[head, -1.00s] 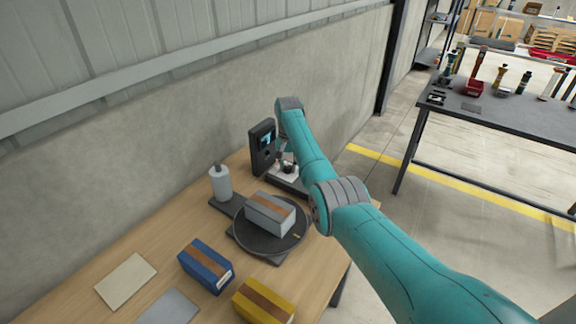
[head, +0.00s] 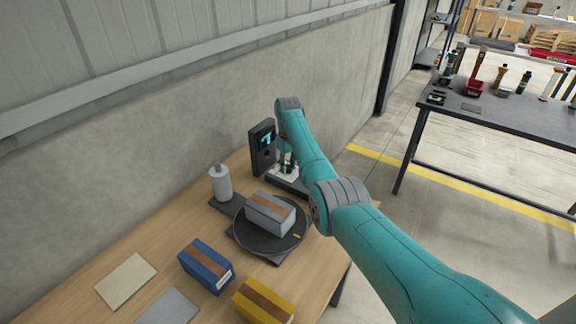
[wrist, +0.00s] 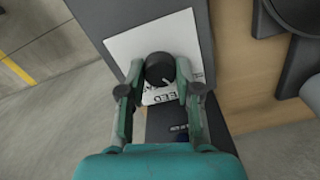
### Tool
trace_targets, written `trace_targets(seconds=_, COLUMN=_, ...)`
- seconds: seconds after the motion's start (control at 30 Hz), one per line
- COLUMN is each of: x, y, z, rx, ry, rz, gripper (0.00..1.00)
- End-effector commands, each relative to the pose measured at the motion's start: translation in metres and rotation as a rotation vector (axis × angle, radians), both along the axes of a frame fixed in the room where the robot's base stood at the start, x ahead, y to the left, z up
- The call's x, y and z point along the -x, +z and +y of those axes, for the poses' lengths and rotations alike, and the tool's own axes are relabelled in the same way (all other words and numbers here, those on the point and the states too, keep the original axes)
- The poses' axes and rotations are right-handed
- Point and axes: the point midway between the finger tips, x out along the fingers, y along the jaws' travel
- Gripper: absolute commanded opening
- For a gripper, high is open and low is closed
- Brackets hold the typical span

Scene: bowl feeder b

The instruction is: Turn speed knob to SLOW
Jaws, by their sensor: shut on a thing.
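The speed knob (wrist: 159,69) is a round black knob with a pale pointer line, in the wrist view. It stands on a white label plate (wrist: 120,48) whose lettering is partly covered, with only "EED" readable. My gripper (wrist: 158,78) has its two fingers on either side of the knob and is shut on it. The SLOW mark cannot be made out. In the head view my gripper (head: 287,165) is over the dark control base (head: 285,181), and the knob is hidden there by my arm.
A dark upright box with a lit display (head: 262,147) stands close behind my gripper. A round turntable (head: 262,241) carries a grey box (head: 269,213). A white bottle (head: 220,184), a blue box (head: 206,265) and a yellow box (head: 263,301) stand on the wooden table (head: 165,240).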

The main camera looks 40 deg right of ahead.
Motion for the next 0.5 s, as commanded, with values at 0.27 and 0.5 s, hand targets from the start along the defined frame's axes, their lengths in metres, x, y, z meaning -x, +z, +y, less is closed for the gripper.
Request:
trace_targets(seconds=0.27, x=0.0001, y=-0.0004, z=0.0001, rx=0.0, ry=0.19, rz=0.0, gripper=0.0)
trace_targets(seconds=0.5, x=0.0001, y=-0.0004, z=0.0, rx=0.0, ry=0.282, rz=0.0, gripper=0.0)
